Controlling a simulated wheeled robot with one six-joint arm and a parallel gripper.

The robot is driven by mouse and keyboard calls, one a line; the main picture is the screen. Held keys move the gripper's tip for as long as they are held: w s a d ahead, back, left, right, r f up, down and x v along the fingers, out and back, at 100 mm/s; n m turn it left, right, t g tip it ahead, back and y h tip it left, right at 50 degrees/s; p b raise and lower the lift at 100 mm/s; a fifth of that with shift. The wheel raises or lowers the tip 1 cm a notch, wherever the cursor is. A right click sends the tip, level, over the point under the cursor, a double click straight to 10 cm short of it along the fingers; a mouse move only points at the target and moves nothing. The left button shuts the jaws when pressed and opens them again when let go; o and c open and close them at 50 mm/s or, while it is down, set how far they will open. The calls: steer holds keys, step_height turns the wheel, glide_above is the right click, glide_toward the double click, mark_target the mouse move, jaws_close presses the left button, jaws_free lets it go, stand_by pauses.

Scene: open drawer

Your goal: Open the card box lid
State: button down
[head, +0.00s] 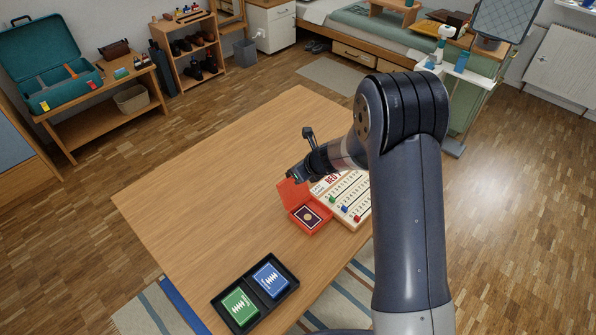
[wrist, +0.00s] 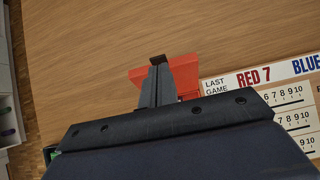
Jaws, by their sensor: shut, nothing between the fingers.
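The red card box (head: 323,226) stands on the wooden table, with a dark card showing inside it in the head view. Its red lid (head: 291,194) is open, tilted up and back on the left side of the box. The lid also shows in the wrist view (wrist: 186,72), partly hidden behind the fingers. My gripper (head: 292,178) is shut and empty, right at the lid's upper edge. In the wrist view its fingertips (wrist: 157,60) overlap the lid; whether they touch it I cannot tell.
A white scoreboard (head: 351,205) with coloured pegs sits right beside the box, partly hidden by my arm. A black tray (head: 287,290) holds a green deck (head: 240,307) and a blue deck (head: 270,280) at the near edge. The table's left and far parts (head: 230,170) are clear.

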steer(key=shift+w+a, duration=0.25)
steer(key=shift+a, duration=0.05)
stand_by(0.5)
